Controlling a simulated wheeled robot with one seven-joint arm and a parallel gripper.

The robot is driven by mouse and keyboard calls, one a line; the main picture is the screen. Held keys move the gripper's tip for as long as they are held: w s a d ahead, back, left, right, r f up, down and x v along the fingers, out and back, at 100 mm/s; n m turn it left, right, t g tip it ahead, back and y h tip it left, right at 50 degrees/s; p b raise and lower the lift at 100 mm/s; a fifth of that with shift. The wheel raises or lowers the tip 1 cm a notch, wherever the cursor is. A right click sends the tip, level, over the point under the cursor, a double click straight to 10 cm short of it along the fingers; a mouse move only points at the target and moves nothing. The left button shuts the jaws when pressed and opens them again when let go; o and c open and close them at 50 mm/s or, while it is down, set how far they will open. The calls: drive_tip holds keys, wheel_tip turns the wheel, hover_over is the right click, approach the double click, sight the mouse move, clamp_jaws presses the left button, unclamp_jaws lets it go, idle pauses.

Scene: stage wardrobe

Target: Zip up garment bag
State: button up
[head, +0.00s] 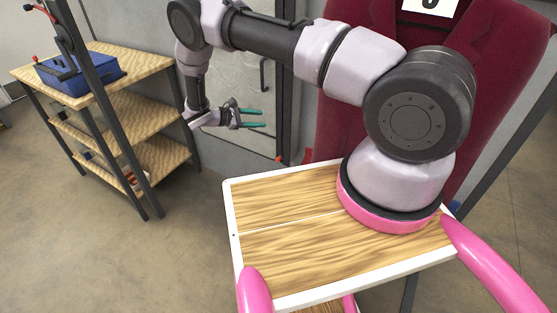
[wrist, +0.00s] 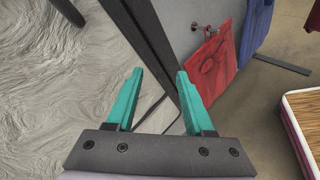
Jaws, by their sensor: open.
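A large dark red garment or garment bag (head: 345,125), with lapel-like outlines and a white number card (head: 430,5) at its top, hangs behind my arm in the head view. My arm hides much of its middle, and I see no zip or zip pull. My gripper (head: 263,118) is left of it, apart from it, with teal fingers pointing right. In the wrist view my gripper (wrist: 160,72) is open with nothing between the fingers. A red cloth-like piece (wrist: 211,70) shows beyond the right finger; I cannot tell whether it is part of the bag.
A dark-framed panel (head: 247,85) stands behind my gripper; its dark post (wrist: 152,45) runs close by the fingers. A blue hanging piece (wrist: 256,30) is beyond the red one. A wooden shelf unit (head: 120,120) with a blue box (head: 80,75) stands left. Floor (head: 190,240) between is clear.

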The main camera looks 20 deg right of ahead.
wheel_tip(320, 180, down, 13)
drive_tip(key=s+n+t+h, duration=0.1)
drive_tip(key=s+n+t, duration=0.1)
drive_tip(key=n+t, duration=0.25)
drive_tip(key=n+t+y, duration=0.2)
drive_tip(key=n+t, duration=0.3)
drive_tip(key=n, duration=0.1)
approach(277, 160)
drive_tip(key=x, duration=1)
drive_tip(key=shift+w+d+f, duration=0.2)
drive_tip(key=shift+w+f, duration=0.05)
drive_tip(key=shift+f, duration=0.1)
clamp_jaws()
